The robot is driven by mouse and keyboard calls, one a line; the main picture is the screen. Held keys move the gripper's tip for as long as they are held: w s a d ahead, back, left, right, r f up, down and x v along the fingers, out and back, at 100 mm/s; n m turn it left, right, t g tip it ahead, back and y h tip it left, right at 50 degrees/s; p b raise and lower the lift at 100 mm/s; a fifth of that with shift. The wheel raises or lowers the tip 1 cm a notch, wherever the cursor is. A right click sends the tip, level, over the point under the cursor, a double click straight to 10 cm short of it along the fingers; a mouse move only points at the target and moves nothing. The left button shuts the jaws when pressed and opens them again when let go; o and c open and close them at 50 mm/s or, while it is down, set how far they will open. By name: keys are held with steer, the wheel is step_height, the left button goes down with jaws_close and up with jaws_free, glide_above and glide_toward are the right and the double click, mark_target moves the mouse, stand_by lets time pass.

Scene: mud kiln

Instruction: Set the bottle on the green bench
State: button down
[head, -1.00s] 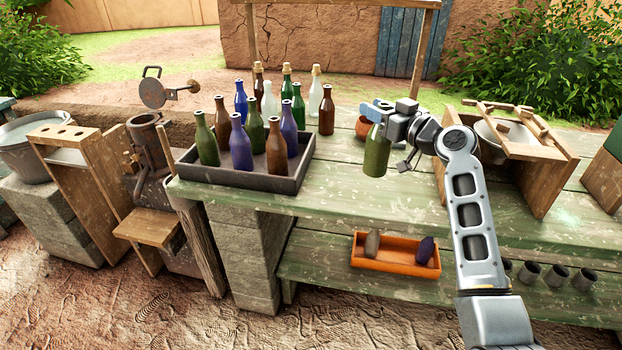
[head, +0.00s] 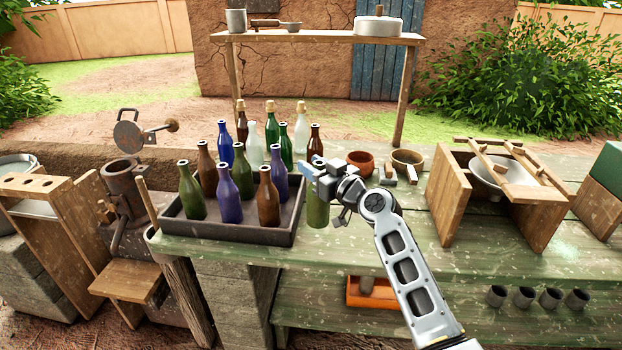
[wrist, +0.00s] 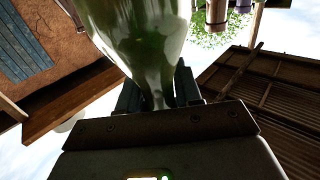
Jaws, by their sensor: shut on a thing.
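My gripper (head: 318,172) is shut on a green bottle (head: 318,208), which hangs upright just right of the dark tray. In the wrist view the green glass (wrist: 145,45) fills the top middle, between the fingers. The gripper hides the bottle's neck in the head view. The green bench (head: 400,235) is the long, worn plank top under it. The bottle's base is close to the bench top; I cannot tell whether it touches.
A dark tray (head: 225,232) crowded with several bottles stands left of my gripper. Behind are a terracotta bowl (head: 360,162) and another small pot (head: 407,160). A wooden stand with a basin (head: 490,180) is at right. The bench front, right of the bottle, is partly clear.

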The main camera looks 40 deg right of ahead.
steer(key=shift+w+a+f, duration=0.1)
steer(key=shift+a, duration=0.15)
steer(key=shift+f, duration=2.05)
steer(key=shift+f+b, duration=0.15)
steer(key=shift+b, duration=0.3)
steer(key=c, duration=0.8)
jaws_free()
